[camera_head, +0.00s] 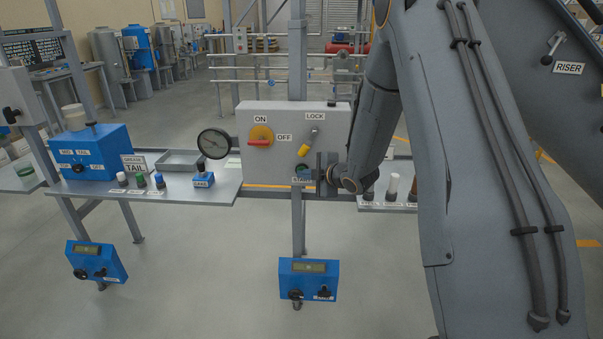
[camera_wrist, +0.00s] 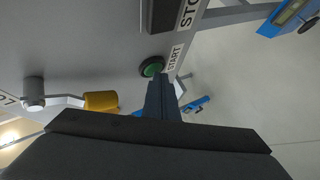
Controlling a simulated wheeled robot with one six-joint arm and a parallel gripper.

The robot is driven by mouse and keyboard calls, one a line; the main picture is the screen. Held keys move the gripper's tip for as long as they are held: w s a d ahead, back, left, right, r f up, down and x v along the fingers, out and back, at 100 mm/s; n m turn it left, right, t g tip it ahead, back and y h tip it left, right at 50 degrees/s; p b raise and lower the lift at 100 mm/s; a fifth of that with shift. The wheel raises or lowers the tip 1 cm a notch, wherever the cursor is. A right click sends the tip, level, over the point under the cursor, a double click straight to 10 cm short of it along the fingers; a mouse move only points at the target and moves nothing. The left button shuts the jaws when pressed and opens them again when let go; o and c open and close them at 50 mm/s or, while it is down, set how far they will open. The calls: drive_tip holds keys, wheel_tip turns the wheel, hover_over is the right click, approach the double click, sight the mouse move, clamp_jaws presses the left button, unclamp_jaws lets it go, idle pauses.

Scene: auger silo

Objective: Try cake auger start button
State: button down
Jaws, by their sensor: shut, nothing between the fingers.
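The green start button (camera_wrist: 151,68) has a black surround and sits beside a START label (camera_wrist: 174,58) on the grey control box (camera_head: 245,119). In the head view the button is at the box's lower right, largely covered by my gripper (camera_head: 306,173). In the wrist view my gripper (camera_wrist: 162,82) is shut and empty, with its fingertips right by the button's edge. I cannot tell whether they touch it. Part of a STOP label (camera_wrist: 189,13) shows beside a dark part at the top of the wrist view.
The box carries a red-and-yellow ON/OFF switch (camera_head: 261,136) and a LOCK lever with a yellow end (camera_head: 305,149). A bench (camera_head: 215,189) holds small bottles and a tray. A blue meter box (camera_head: 308,281) stands below.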

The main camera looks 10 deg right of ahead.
drive_tip(key=shift+s, duration=0.1)
drive_tip(key=shift+s+a, duration=0.25)
drive_tip(key=shift+s, duration=0.5)
drive_tip(key=shift+s+a+p, duration=0.15)
drive_tip(key=shift+s+a, duration=0.1)
drive_tip(key=shift+s, duration=0.55)
drive_tip(key=shift+s+a+p, duration=0.1)
drive_tip(key=shift+s+a, duration=0.15)
drive_tip(key=shift+s, duration=0.55)
drive_tip(key=shift+s+a+p, duration=0.15)
drive_tip(key=shift+s+a, duration=0.1)
drive_tip(key=shift+s, duration=0.55)
